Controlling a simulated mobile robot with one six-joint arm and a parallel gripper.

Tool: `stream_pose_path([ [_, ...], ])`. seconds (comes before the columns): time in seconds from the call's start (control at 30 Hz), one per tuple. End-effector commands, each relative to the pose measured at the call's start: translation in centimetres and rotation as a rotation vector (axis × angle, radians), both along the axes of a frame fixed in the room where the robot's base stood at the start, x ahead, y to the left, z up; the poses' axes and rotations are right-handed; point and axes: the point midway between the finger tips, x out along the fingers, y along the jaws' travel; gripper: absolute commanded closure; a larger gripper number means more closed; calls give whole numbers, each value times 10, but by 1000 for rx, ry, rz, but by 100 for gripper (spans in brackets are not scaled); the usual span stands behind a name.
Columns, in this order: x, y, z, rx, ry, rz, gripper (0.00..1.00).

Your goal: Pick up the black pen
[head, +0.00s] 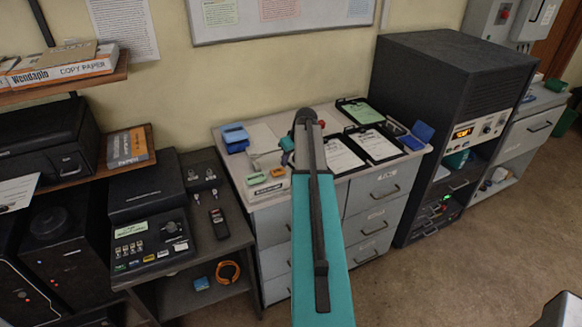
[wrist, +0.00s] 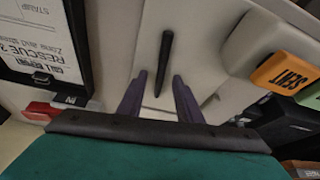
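The black pen (wrist: 165,58) lies on a pale, paper-like surface in the wrist view, running nearly up and down the picture. Its pointed end reaches down between the two purple fingers of my gripper (wrist: 159,76). The fingers are open, with a gap on each side of the pen, and hold nothing. I cannot tell how high they are above the surface. In the head view my own teal arm covers the middle of the desk, and I cannot make out the pen there.
A clipboard (wrist: 38,40) with a printed sheet lies left of the pen, with a red item (wrist: 40,110) below it. An orange-topped stamp (wrist: 286,72) stands close on the right.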

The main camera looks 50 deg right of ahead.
Motion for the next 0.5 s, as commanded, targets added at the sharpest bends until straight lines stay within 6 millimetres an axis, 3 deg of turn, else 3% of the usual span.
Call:
stream_pose_path([
  [0.17, 0, 0, -2, 0, 0, 0, 68],
  [0.37, 0, 0, -2, 0, 0, 0, 100],
  [0.5, 0, 0, -2, 0, 0, 0, 100],
])
